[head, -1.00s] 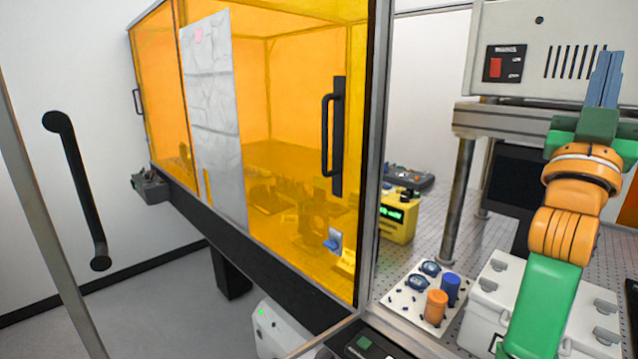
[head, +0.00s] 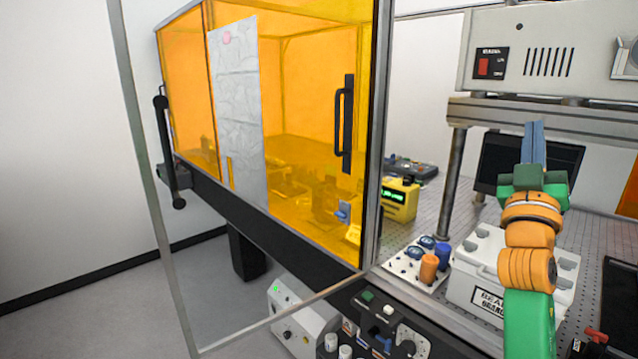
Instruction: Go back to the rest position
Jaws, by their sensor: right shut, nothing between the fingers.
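My right gripper (head: 533,143) shows at the right of the head view, at the end of my orange and green arm. Its blue-grey fingers point up and lie together with nothing between them. It is in front of the dark monitor (head: 568,163) and below the overhead instrument box (head: 545,45), apart from the box in the picture. My left gripper does not show.
An orange-panelled enclosure (head: 318,95) stands left of centre, with an open clear door (head: 150,190) at the left. A white case (head: 480,285) sits behind my right arm. A holed plate (head: 396,265) carries orange and blue cylinders. A yellow meter (head: 399,203) stands on the bench.

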